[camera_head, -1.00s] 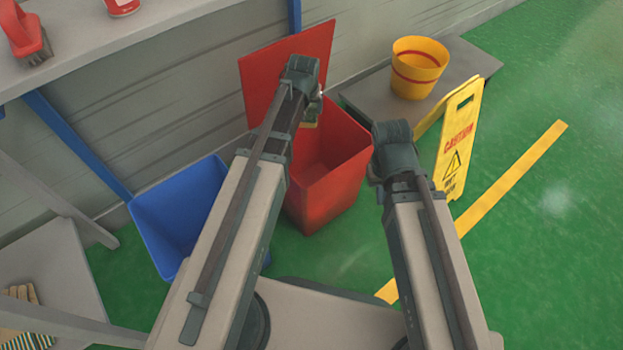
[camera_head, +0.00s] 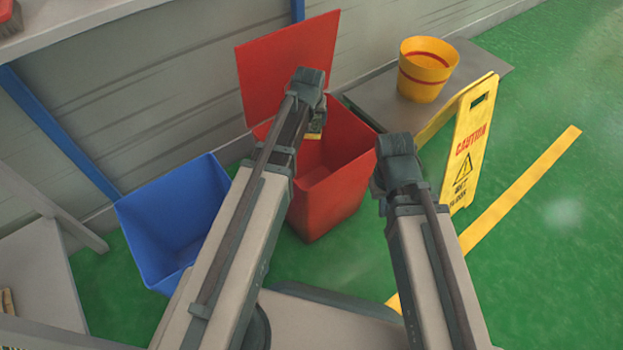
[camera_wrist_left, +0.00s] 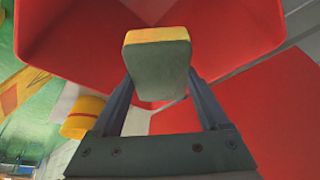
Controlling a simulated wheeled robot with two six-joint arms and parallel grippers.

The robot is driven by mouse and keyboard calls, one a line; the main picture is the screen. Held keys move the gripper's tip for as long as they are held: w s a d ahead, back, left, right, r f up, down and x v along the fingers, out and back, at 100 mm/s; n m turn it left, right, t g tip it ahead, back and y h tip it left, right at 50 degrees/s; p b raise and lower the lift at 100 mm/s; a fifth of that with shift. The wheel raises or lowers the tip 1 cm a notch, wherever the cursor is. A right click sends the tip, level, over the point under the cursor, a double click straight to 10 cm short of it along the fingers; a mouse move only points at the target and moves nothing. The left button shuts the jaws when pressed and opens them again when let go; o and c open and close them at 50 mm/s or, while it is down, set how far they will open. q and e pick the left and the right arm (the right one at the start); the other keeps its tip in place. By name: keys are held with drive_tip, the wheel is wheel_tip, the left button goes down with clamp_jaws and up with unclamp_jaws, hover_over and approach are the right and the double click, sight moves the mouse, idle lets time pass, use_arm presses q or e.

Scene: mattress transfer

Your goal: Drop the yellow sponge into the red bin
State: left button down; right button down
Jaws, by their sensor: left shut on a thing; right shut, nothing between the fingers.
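The yellow sponge (camera_head: 315,131), with a grey-green face, is held by my left gripper (camera_head: 318,118). In the left wrist view the sponge (camera_wrist_left: 157,62) sits between the two fingers, with the red bin's (camera_wrist_left: 235,40) interior behind it. The red bin (camera_head: 328,195) stands on the floor with its lid raised at the back. In the head view the sponge appears over the bin's open mouth, above its back-left part. My right gripper (camera_head: 379,184) is shut and empty, just right of the bin, mostly hidden by its wrist.
A blue open bin (camera_head: 165,225) stands left of the red one. A yellow bucket (camera_head: 425,70) is on a grey platform (camera_head: 480,62) at the back right. A yellow caution sign (camera_head: 467,150) stands right of my right arm. Green floor lies open at the right.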

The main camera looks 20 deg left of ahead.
use_arm(q)
drive_tip(key=shift+f+b, duration=1.4)
drive_tip(key=shift+f, duration=0.5)
unclamp_jaws()
drive_tip(key=shift+r, duration=0.2)
drive_tip(key=p+v, duration=1.3)
drive_tip(key=shift+s+r, duration=0.15)
drive_tip(key=shift+r, duration=0.1)
drive_tip(key=shift+d, duration=0.1)
